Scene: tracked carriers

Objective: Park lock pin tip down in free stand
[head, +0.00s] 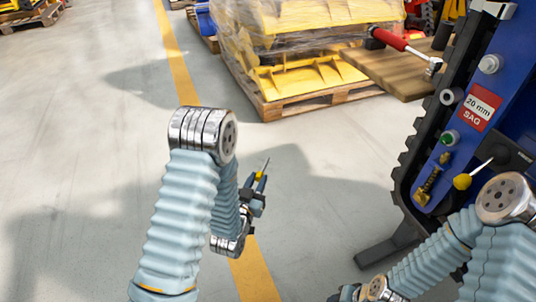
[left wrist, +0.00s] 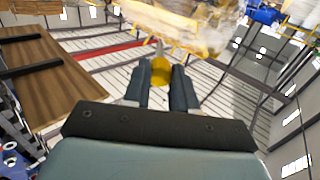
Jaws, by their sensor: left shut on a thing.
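My left gripper (head: 260,183) is shut on the lock pin (head: 264,167), which has a yellow collar and a thin grey tip pointing up. The left wrist view shows the pin's yellow part (left wrist: 161,71) between the two dark fingers, with the grey tip beyond them. A second yellow-headed piece (head: 462,181) with a pale shaft is at a black block (head: 510,152) on the blue machine frame. I cannot make out a free stand for certain. My right arm is at the lower right; its gripper is only partly in view at the bottom edge.
The tracked carrier's blue frame (head: 478,75) and black track (head: 408,170) stand at the right. A wooden board (head: 390,68) holds a red-handled tool (head: 392,40). A pallet (head: 300,104) with wrapped yellow parts stands behind. The floor around my left gripper is clear.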

